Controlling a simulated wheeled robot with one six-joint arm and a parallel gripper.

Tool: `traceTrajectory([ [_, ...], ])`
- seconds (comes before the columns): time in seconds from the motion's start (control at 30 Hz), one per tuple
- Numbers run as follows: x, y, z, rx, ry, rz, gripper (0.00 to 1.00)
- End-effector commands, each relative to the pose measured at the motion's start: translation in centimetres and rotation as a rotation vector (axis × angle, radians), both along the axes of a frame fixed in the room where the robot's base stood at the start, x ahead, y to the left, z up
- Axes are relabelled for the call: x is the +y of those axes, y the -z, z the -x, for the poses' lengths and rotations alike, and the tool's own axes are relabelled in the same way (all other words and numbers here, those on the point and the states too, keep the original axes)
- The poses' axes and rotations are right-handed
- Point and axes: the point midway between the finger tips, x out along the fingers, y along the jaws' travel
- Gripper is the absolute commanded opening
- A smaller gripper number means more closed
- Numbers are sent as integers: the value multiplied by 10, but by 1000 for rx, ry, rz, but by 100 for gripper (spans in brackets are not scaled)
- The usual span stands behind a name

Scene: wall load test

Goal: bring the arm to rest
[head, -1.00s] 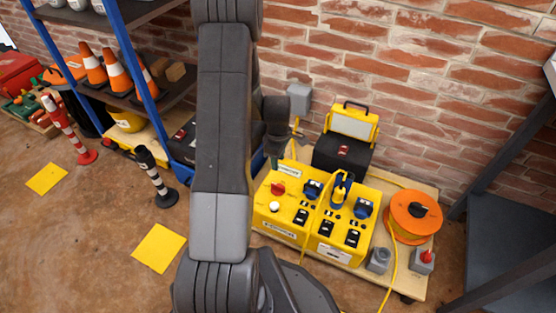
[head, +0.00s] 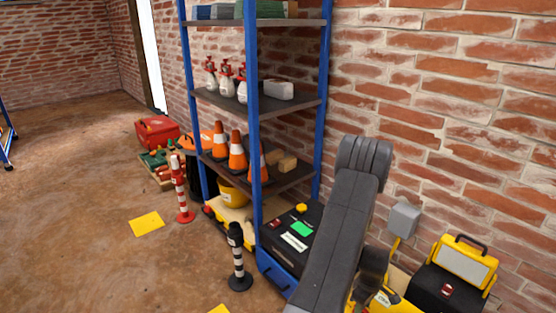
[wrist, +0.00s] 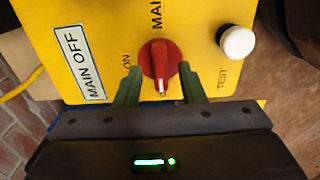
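My gripper (wrist: 160,82) is open in the wrist view, its two dark green fingers apart. The red rotary knob (wrist: 160,60) on the yellow panel (wrist: 115,25) shows between and just beyond the fingertips. I see a gap on each side of the knob's grip; contact is not visible. The knob's grip points toward my gripper. A white "MAIN OFF" label is left of the knob and a white button (wrist: 237,42) is right of it. In the head view my arm (head: 335,240) reaches down at the right, hiding most of the yellow panel; the fingers are not visible there.
A blue-posted shelf (head: 252,120) with cones and spray bottles stands left of my arm against the brick wall. A black-and-white post (head: 238,260) and a red-and-white post (head: 180,190) stand before it. A yellow-black case (head: 455,275) is at lower right. Floor at left is open.

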Motion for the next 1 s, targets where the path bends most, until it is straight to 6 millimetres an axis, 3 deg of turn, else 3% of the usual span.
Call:
traceTrajectory([
  [0.1, 0, 10, 0, 0, 0, 0, 36],
  [0.6, 0, 5, 0, -1, 15, 1, 36],
  [0.77, 0, -14, -1, -2, -1, 1, 36],
  [1.0, 0, -61, -1, -3, -1, 2, 36],
])
